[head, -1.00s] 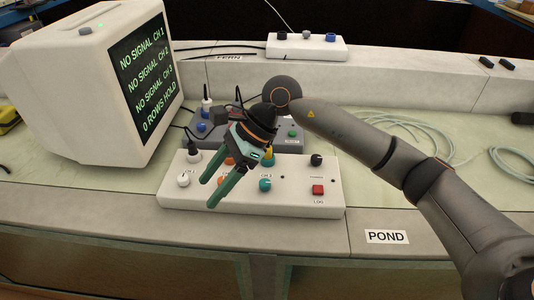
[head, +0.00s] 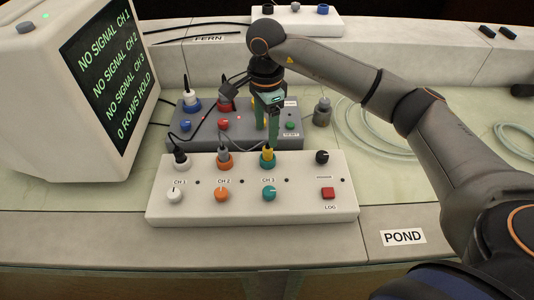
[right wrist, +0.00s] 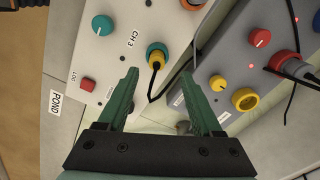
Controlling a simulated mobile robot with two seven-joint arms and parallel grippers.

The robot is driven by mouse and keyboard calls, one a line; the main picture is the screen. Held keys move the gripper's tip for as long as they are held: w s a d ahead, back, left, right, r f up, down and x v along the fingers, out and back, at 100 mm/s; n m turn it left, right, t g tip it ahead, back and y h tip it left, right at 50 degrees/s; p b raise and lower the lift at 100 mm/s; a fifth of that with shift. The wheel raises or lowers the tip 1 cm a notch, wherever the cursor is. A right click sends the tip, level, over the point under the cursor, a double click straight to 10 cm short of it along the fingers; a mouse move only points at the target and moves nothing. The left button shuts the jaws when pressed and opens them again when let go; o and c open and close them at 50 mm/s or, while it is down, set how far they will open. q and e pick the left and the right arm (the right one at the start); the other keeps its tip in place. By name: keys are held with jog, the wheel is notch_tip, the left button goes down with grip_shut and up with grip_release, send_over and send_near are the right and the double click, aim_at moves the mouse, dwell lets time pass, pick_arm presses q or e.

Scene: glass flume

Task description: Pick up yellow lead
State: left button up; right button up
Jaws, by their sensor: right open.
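The yellow lead's plug (head: 267,154) stands in the teal CH 3 socket of the white box (head: 295,208). In the right wrist view the yellow plug (right wrist: 156,58) sits inside the teal ring, and a dark cable curves away from it. My right gripper (head: 267,138) points down just behind and above the plug in the head view. In the right wrist view its open green fingers (right wrist: 158,74) are empty, with the plug just beyond the gap between their tips. Contact is not visible. My left gripper is out of view.
Behind is a grey box (head: 205,139) with leads in its blue and red sockets; its yellow socket (right wrist: 245,99) looks empty. CH 1 and CH 2 plugs (head: 223,155) stand left of the yellow one. A monitor (head: 45,100) stands left. A grey cylinder (head: 322,112) stands right of the grey box.

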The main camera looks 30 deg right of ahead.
aim_at(267, 148)
jog(key=f, duration=0.6)
jog(key=shift+s+d+f+p, duration=0.1)
jog(key=shift+s+f+p, duration=0.1)
jog(key=shift+s+p, duration=0.1)
jog(key=shift+c, duration=0.2)
grip_shut()
